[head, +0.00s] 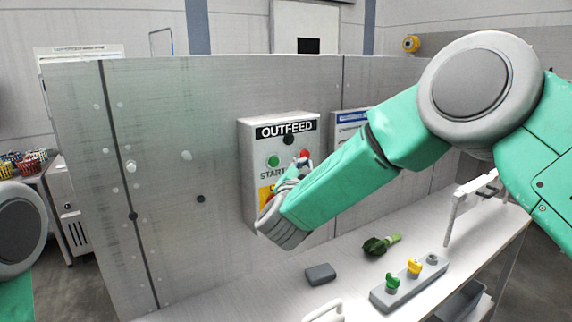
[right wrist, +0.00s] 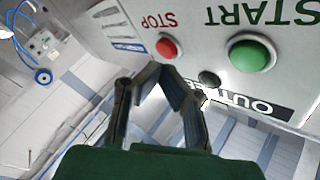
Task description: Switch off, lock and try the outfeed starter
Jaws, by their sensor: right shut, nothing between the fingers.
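The grey outfeed starter box (head: 247,150) is fixed to the upright panel. In the head view it shows a green START button (head: 273,160), a dark round part (head: 289,139), a red button (head: 304,154) and a yellow patch (head: 265,194), partly hidden by my right arm. My right gripper (head: 298,168) is at the box front, shut and empty. In the right wrist view its fingertips (right wrist: 167,72) lie just by the red STOP button (right wrist: 167,48); I cannot tell whether they touch it. The START button (right wrist: 250,53) is beside them. My left gripper is out of view.
A white frame (head: 455,212) stands at right.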

